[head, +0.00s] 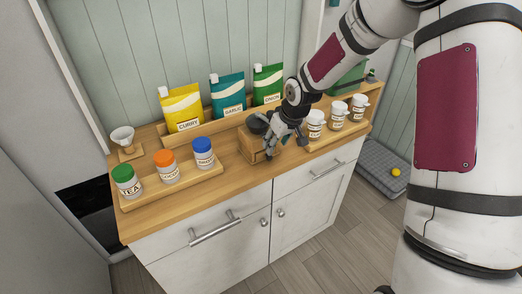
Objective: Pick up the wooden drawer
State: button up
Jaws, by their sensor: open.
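A small light-brown wooden box that looks like the wooden drawer (246,147) sits on the wooden counter (160,214), near the middle. Its right side is partly hidden by my gripper (270,152). My gripper comes down from the upper right, with its fingers spread at the box's right and front. It is open; I cannot tell whether a finger touches the box. A dark round thing (257,124) shows just above and behind the box.
Three jars with green, orange and blue lids (203,153) stand on a left tray. Yellow, teal and green pouches (182,108) stand behind. A white cup-like thing (122,137) is at the far left.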

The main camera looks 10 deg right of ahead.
jog(key=shift+p+x, duration=0.35)
jog(key=shift+x, duration=3.85)
jog(key=shift+s, duration=0.15)
grip_shut()
